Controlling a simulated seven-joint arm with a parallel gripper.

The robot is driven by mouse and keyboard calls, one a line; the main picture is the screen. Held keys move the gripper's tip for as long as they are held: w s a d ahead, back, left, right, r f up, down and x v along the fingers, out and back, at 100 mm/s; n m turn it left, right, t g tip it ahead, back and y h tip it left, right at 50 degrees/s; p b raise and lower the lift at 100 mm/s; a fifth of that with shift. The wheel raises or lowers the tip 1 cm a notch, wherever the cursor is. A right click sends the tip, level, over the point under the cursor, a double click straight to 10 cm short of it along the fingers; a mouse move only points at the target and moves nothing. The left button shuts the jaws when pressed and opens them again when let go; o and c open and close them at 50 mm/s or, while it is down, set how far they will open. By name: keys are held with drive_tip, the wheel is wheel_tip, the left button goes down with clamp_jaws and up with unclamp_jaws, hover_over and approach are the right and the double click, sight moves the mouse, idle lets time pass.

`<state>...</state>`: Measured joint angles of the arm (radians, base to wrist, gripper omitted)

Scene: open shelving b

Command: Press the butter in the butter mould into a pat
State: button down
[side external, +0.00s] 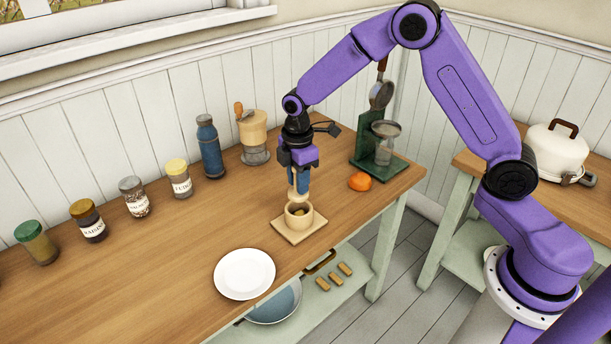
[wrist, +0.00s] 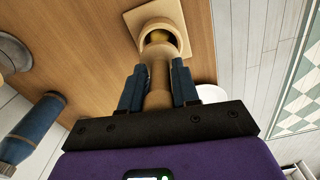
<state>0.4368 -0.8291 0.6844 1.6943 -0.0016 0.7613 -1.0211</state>
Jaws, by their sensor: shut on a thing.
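The round wooden butter mould (side external: 298,222) stands upright on a square wooden board (side external: 316,222) on the counter. In the wrist view the mould (wrist: 180,42) is at the top, with yellow butter (wrist: 158,36) visible inside its opening. My gripper (side external: 299,184) is above the mould, pointing down, and shut on a pale wooden plunger. In the wrist view the plunger (wrist: 158,85) sits between the blue fingers. Its lower end is right at the mould's opening; I cannot tell whether it touches the rim or butter.
A white plate (side external: 244,274) lies at the counter's front edge. A grinder (side external: 252,135), blue bottle (side external: 210,147) and several jars line the back. Counter around the board is clear.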

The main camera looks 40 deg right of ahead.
sight(299, 198)
drive_tip(key=shift+f, duration=3.1)
drive_tip(key=c, duration=1.7)
unclamp_jaws()
clamp_jaws()
drive_tip(key=shift+s+f, duration=0.1)
drive_tip(key=shift+f, duration=0.7)
drive_tip(key=shift+r, duration=4.15)
